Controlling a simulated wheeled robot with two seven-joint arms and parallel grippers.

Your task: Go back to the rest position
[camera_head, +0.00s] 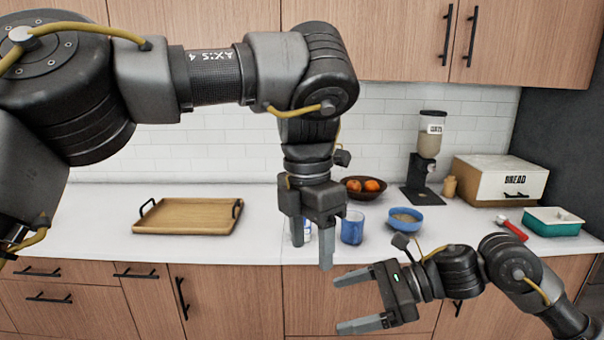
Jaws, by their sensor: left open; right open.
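My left gripper (312,250) hangs pointing down at the front edge of the counter, open and empty. Its arm reaches in from the left across the upper part of the view. My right gripper (345,303) is lower, in front of the drawers, with its fingers pointing left, open and empty. Neither gripper holds anything. A blue cup (353,228) stands on the counter just right of my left gripper; I cannot tell whether they touch. Another small item behind my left gripper is mostly hidden.
On the white counter (265,235) are a wooden tray (190,216), a bowl of oranges (352,194), a blue bowl (394,222), a dispenser (424,160), a bread box (487,182), a red-handled item (514,230) and a green-and-white container (553,226). Cabinets (400,40) hang above.

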